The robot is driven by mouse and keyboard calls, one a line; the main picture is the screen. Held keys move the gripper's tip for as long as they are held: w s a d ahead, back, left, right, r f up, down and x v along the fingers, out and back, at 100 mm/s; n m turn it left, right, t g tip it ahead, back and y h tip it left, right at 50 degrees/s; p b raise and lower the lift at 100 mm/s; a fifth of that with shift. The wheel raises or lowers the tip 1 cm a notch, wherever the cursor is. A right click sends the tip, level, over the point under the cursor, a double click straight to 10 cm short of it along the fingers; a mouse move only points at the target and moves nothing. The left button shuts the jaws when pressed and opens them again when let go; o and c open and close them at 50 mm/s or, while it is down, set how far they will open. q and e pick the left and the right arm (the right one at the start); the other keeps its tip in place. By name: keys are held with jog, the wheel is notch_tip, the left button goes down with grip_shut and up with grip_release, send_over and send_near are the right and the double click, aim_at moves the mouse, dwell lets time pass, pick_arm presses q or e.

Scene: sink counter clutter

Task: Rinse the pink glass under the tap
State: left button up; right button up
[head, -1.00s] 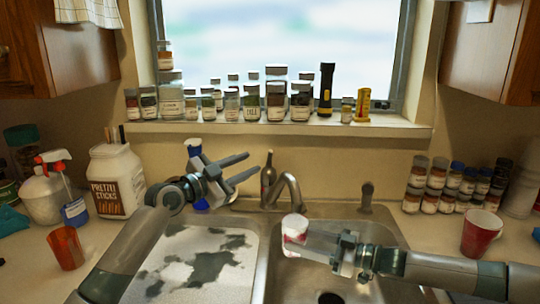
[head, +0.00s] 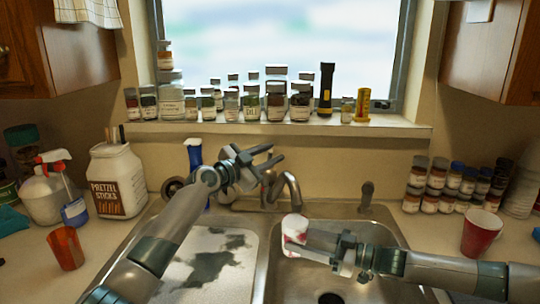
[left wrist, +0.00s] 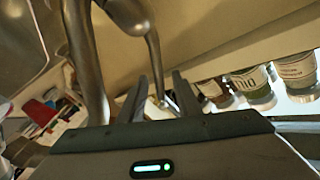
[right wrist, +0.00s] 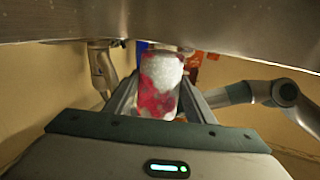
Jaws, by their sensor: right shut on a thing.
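The pink glass (head: 295,233), patched white and pinkish red, is upright in my right gripper (head: 304,240), just below the tap spout. In the right wrist view the glass (right wrist: 159,84) stands between the two fingers. My left gripper (head: 266,158) is open, its fingers apart and pointing right, above and behind the base of the tap (head: 290,184). The metal tap also shows close up in the left wrist view (left wrist: 85,60). Part of the tap's base area is hidden behind my left gripper. I see no water stream.
The left basin (head: 200,262) has a white, dark-patched bottom; the right basin (head: 372,236) has a drain. A blue spray bottle (head: 194,155) stands behind the left basin. A red cup (head: 480,233) and an orange cup (head: 66,248) stand on the counter. Jars line the sill (head: 300,129).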

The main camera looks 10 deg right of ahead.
pick_arm(q)
jog(key=shift+c, duration=0.4)
grip_shut()
jog(key=shift+w, duration=0.1)
jog(key=shift+w+r+n+g+y, duration=0.3)
jog(key=shift+r+n+y, duration=0.05)
jog(key=shift+n+y, duration=0.05)
jog(key=shift+w+d+r+n+y, duration=0.1)
jog(key=shift+w+n+y, duration=0.2)
jog(key=shift+w+n, duration=0.15)
jog(key=shift+o, duration=0.4)
grip_release()
